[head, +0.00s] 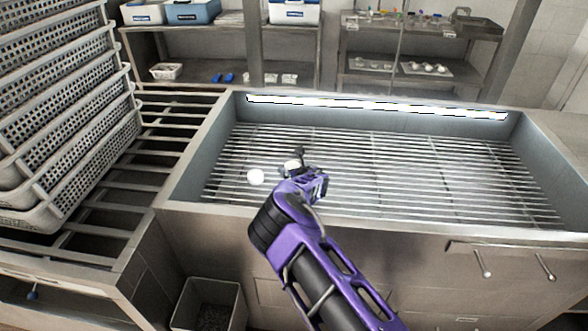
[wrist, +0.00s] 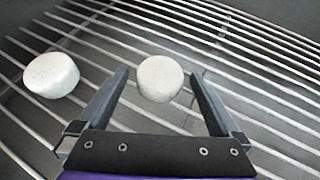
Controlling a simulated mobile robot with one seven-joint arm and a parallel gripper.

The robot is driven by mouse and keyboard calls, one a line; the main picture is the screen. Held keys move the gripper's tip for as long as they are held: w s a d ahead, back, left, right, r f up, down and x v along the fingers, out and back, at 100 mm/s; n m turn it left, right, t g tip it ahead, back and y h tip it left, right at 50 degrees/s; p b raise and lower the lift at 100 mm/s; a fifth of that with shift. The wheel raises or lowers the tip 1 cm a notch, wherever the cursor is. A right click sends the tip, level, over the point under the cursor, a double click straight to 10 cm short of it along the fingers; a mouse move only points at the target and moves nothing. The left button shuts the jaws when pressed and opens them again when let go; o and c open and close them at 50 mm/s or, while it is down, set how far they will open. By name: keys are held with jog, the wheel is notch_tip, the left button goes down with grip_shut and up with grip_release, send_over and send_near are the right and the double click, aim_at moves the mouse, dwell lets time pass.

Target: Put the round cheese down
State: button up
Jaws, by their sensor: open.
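A round white cheese (wrist: 160,78) lies between the two fingers of my gripper (wrist: 160,74) in the wrist view, with a gap to each finger. The fingers are apart. The cheese seems to rest on the metal bars of the rack. In the head view this cheese (head: 292,165) is partly hidden by my gripper (head: 297,160). A second, similar white round cheese (wrist: 51,75) lies on the bars to the left; it also shows in the head view (head: 256,176), left of my gripper.
The slatted rack (head: 440,180) sits inside a metal basin (head: 190,178) with raised walls; its right side is clear. Stacked perforated baskets (head: 70,130) stand at the left. Shelves (head: 225,80) with boxes and trays are behind. A bin (head: 208,300) stands below.

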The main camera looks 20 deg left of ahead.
jog(key=shift+r+p, duration=0.25)
jog(key=shift+p, duration=0.1)
jog(key=v, duration=1.2)
